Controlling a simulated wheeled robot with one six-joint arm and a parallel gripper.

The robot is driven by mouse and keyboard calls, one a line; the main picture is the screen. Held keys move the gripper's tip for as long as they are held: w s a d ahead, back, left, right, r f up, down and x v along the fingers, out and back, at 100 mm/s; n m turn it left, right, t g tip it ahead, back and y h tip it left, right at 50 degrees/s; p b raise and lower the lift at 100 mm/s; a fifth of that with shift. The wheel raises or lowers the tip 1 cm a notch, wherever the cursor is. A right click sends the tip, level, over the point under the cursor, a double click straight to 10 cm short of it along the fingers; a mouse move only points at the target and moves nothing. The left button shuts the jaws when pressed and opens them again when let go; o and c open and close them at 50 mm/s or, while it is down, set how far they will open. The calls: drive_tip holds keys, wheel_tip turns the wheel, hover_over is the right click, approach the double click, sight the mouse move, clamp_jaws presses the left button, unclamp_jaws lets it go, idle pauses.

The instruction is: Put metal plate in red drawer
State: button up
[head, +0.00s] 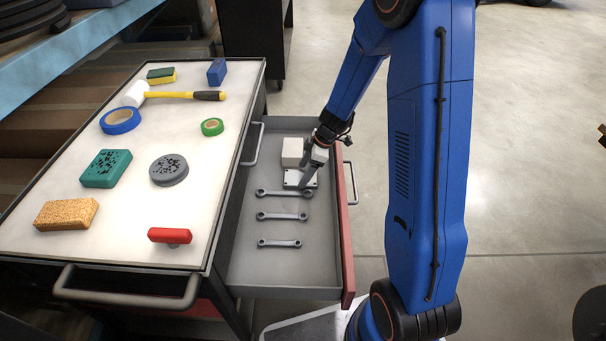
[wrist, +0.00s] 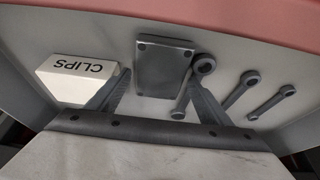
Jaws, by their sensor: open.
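The metal plate (head: 299,179) is a grey rectangle with a hole at each corner. It lies in the open red-fronted drawer (head: 325,236), between a white box and the largest wrench. The plate also shows in the wrist view (wrist: 164,68), lying flat. My gripper (head: 306,180) is inside the drawer area at the plate. In the wrist view my gripper (wrist: 160,98) has its fingers spread wide, one on each side of the plate. Nothing is held between them. I cannot tell whether a fingertip touches the plate or the nearest wrench.
A white box marked CLIPS (wrist: 83,79) lies left of the plate in the wrist view. Several wrenches, including one (head: 280,243), lie in the drawer. The cart top (head: 130,205) holds a mallet, tape rolls, sponges and a red-handled item. The drawer's front end is bare.

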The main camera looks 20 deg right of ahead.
drive_tip(key=v, duration=1.1)
drive_tip(key=s+a+r+m+t+h, duration=0.15)
drive_tip(key=s+r+m, duration=0.45)
drive_tip(key=s+r, duration=0.8)
drive_tip(key=s+d+r+m+t+h, duration=0.1)
drive_tip(key=s+m, duration=0.3)
drive_tip(key=s, duration=0.5)
drive_tip(key=s+d+r+m+t+h, duration=0.1)
drive_tip(key=s+d+r+m+h, duration=0.1)
drive_tip(key=s, duration=0.7)
drive_tip(key=shift+d+r+m, duration=0.4)
drive_tip(key=shift+r+m, duration=0.3)
drive_tip(key=shift+m, duration=0.5)
drive_tip(key=shift+c, duration=0.6)
